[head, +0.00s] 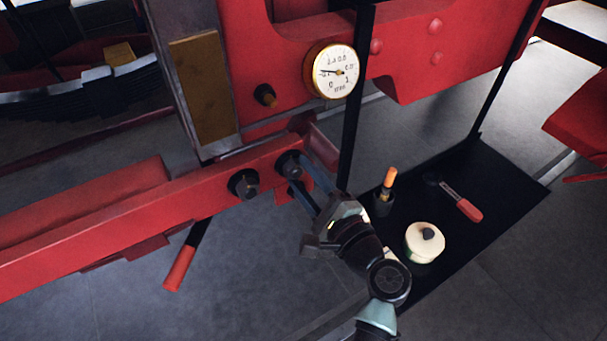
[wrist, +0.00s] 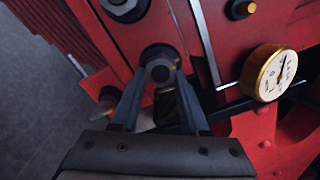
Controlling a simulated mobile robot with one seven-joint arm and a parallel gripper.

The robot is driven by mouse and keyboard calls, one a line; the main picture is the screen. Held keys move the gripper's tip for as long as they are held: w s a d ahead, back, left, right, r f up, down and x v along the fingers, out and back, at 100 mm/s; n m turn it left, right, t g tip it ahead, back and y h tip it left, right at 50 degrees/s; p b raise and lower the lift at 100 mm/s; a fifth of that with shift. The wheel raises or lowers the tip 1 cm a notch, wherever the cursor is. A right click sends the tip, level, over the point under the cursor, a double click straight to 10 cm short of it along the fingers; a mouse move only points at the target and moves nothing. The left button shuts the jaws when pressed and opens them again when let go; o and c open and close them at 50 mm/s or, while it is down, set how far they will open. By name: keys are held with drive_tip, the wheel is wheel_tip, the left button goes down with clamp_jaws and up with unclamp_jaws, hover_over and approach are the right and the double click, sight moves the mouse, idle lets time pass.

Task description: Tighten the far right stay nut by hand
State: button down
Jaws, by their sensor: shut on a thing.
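A dark hex stay nut (head: 289,163) sits at the right end of the red bar (head: 140,219). My gripper (head: 297,173) reaches it from the lower right. In the wrist view my gripper's fingers (wrist: 160,78) stand on both sides of the nut (wrist: 159,69) and are shut on it. The fingers partly hide its sides. A second dark nut (head: 243,184) sits to its left on the same bar and shows at the top of the wrist view (wrist: 125,6).
A white-faced gauge (head: 332,72) and a dark fitting (head: 265,95) are above the bar. A red-handled tool (head: 182,262) hangs below it. At right, a black tray (head: 499,174) holds a cream tin (head: 424,243), an orange-topped item (head: 389,180) and a red-handled brush-like tool (head: 462,204).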

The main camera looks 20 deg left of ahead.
drive_tip(key=shift+c, duration=2)
unclamp_jaws()
drive_tip(key=shift+d, duration=0.1)
drive_tip(key=b+v, duration=0.4)
drive_tip(key=v, duration=0.9)
